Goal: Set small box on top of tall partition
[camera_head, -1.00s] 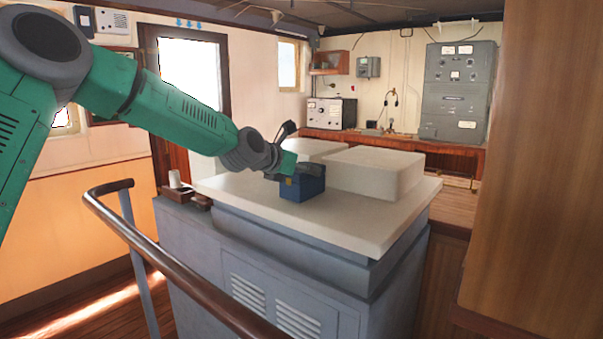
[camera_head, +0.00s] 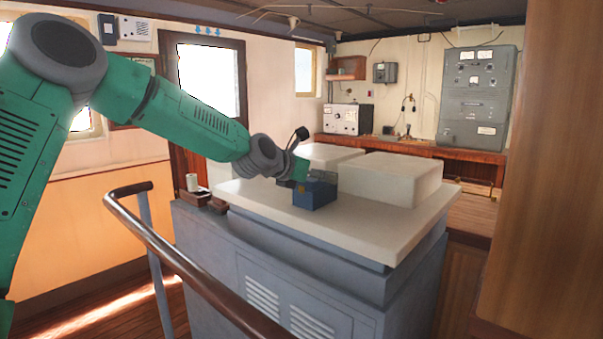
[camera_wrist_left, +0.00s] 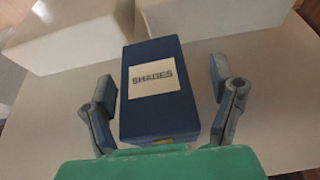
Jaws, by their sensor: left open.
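The small box (camera_head: 314,193) is dark blue and stands on the pale top of the grey cabinet. In the left wrist view the blue box (camera_wrist_left: 150,115) shows a white label reading "SHAGES". In the left wrist view my left gripper (camera_wrist_left: 163,95) is open, with one finger on each side of the box and a visible gap on both sides. I cannot single out a tall partition. Two white raised blocks stand on the top: a nearer one (camera_head: 390,180) and a farther one (camera_head: 330,157). My right gripper is not in view.
The cabinet top (camera_head: 385,232) has free room in front of the blocks. A curved handrail (camera_head: 190,275) runs before the cabinet. A white cup (camera_head: 192,182) stands at its left edge. A wooden panel (camera_head: 545,170) closes off the right.

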